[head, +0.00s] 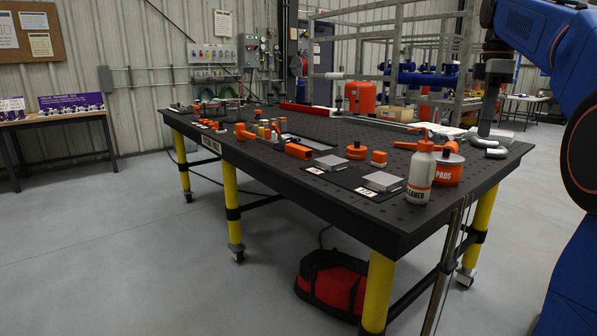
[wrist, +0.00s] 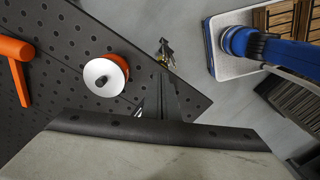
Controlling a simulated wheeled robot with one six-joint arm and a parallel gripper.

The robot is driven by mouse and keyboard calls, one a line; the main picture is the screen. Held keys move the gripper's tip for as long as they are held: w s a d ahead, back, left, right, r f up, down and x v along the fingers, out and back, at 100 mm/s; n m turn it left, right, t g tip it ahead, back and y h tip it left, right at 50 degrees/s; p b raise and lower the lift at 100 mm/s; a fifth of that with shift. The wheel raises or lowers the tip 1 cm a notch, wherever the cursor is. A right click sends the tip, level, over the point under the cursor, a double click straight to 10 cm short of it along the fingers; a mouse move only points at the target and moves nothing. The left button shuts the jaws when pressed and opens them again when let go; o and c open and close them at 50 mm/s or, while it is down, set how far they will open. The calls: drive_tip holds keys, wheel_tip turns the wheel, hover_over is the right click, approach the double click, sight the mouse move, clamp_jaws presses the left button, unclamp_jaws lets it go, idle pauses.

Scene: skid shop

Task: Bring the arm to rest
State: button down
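My blue arm (head: 540,30) reaches in from the upper right of the head view. Its dark wrist hangs down to my gripper (head: 488,130), close over the right end of the black perforated table (head: 345,205). In the wrist view, the dark gripper parts (wrist: 165,105) show near the middle, but the fingers are hard to make out. I see nothing clearly held, and the opening between the fingers cannot be judged. A large pale grey surface fills the bottom of the wrist view.
A white cleaner bottle (head: 421,172) and an orange pads tub (head: 448,168) stand near the table's right corner. Orange parts and small grey blocks (head: 383,181) lie further left. A red bag (head: 332,284) is under the table. The floor (head: 120,225) at left is clear.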

drive_tip(key=s+a+f+m+t, duration=0.1)
drive_tip(key=s+a+f+m, duration=0.2)
drive_tip(key=s+a+f, duration=0.35)
drive_tip(key=s+a+f+m+t, duration=0.2)
drive_tip(key=s+a+f+m, duration=0.2)
drive_tip(key=s+f, duration=0.45)
drive_tip(key=s+a+f+m+t, duration=0.1)
drive_tip(key=s+a+f+m, duration=0.1)
drive_tip(key=s+f, duration=0.5)
drive_tip(key=s+a+f+m, duration=0.3)
drive_tip(key=s+f, duration=0.5)
drive_tip(key=f, duration=0.4)
drive_tip(key=shift+s+f+m+t, duration=0.15)
drive_tip(key=shift+f+m+t, duration=0.25)
drive_tip(key=shift+m, duration=0.1)
drive_tip(key=shift+a, duration=0.1)
